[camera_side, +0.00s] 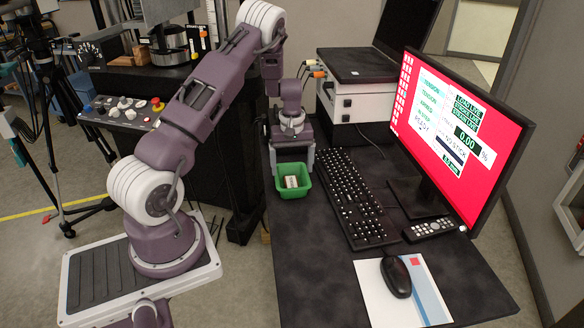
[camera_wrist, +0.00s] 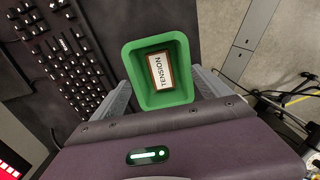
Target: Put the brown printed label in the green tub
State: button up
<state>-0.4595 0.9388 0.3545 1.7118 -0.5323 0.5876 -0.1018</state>
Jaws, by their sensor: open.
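The green tub (camera_side: 281,191) stands on the dark bench left of the keyboard, just in front of my gripper in the side view. The brown printed label (camera_side: 291,182) is inside the tub. In the wrist view the label (camera_wrist: 161,71) has a brown border and a white face reading "TENSION", and it shows within the rim of the tub (camera_wrist: 179,99). My gripper (camera_wrist: 163,82) is open, its fingers showing at either side of the tub, with nothing held between them. In the side view my gripper (camera_side: 294,157) is partly hidden behind the tub.
A black keyboard (camera_side: 352,198) lies close to the right of the tub. A monitor (camera_side: 458,135), a remote (camera_side: 430,229) and a mouse (camera_side: 396,277) on a printed sheet (camera_side: 436,290) are farther right. The bench front (camera_side: 310,270) is clear.

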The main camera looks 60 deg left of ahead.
jog(key=shift+r, duration=2.1)
notch_tip(320, 180, up, 8)
jog(key=r, duration=0.1)
send_over(292, 185)
jog(key=d, duration=0.1)
jog(key=s+d+r+m+t, duration=0.1)
jog(key=s+d+r+m, duration=0.15)
jog(key=d+r, duration=0.5)
jog(key=s+d+r+m+t, duration=0.25)
jog(key=d+r, duration=0.35)
jog(key=d, duration=0.3)
jog(key=s+d+r+m+t, duration=0.1)
jog(key=s+d+m, duration=0.3)
jog(key=s, duration=0.5)
jog(key=s+d+r+m+t, duration=0.1)
jog(key=s+d+m, duration=0.4)
jog(key=s+d, duration=0.3)
jog(key=shift+s, duration=0.35)
